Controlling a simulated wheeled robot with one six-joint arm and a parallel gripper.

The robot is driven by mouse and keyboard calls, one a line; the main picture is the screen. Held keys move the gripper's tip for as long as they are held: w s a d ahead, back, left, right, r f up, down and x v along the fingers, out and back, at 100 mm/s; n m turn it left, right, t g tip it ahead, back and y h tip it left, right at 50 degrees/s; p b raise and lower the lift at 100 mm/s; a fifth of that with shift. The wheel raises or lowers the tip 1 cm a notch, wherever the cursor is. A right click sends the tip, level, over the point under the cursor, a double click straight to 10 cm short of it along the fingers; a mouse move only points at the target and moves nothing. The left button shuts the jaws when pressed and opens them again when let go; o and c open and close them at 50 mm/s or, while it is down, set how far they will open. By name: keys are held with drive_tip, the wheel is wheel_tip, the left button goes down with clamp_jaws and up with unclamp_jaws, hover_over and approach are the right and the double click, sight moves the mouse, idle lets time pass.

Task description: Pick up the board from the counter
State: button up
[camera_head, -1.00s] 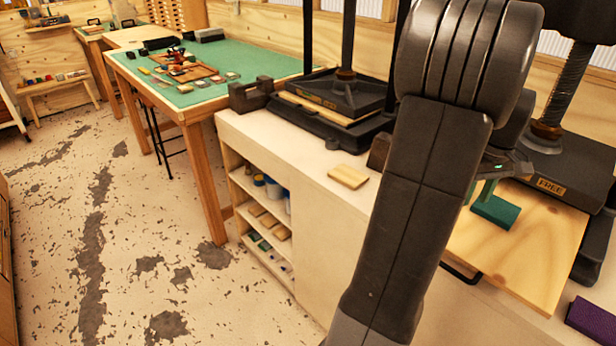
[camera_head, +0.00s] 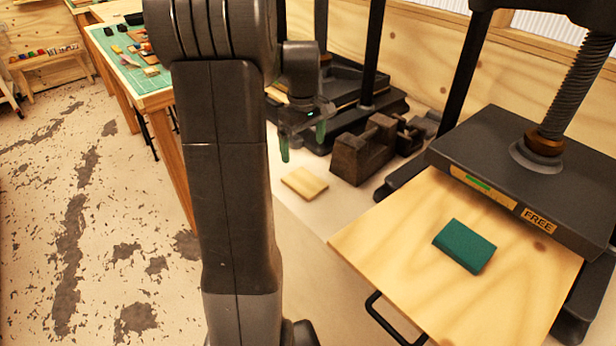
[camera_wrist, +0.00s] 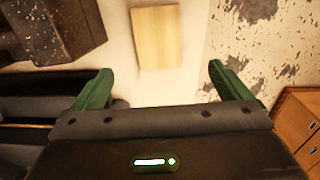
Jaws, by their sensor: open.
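The small pale wooden board (camera_head: 304,183) lies flat on the white counter (camera_head: 305,218), left of the large press. My gripper (camera_head: 302,142) hangs above and just behind the board in the head view, with its green fingers apart and nothing between them. In the wrist view the board (camera_wrist: 156,37) shows whole, ahead of the open gripper (camera_wrist: 160,72) and roughly centred between its fingertips. The gripper is not touching it.
A press (camera_head: 520,160) with a FREE label stands at right. A dark green block (camera_head: 464,246) lies on its wooden bed (camera_head: 380,240). A dark metal block (camera_head: 362,155) sits close behind the board, and another press stands at the back. The green-topped table (camera_head: 125,70) is at left.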

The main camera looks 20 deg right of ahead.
hover_over(304, 182)
drive_tip(key=f, duration=0.5)
drive_tip(key=shift+s+a+f, duration=0.15)
drive_tip(key=shift+s+f, duration=0.1)
drive_tip(key=shift+f, duration=0.15)
drive_tip(key=shift+w+d+f+p, duration=0.15)
drive_tip(key=shift+f+p, duration=0.1)
drive_tip(key=shift+f, duration=1.25)
drive_tip(key=shift+w+d+f+p, duration=0.15)
drive_tip(key=shift+f+p, duration=0.1)
drive_tip(key=shift+f, duration=1.2)
drive_tip(key=shift+c, duration=0.3)
drive_tip(key=c, duration=1)
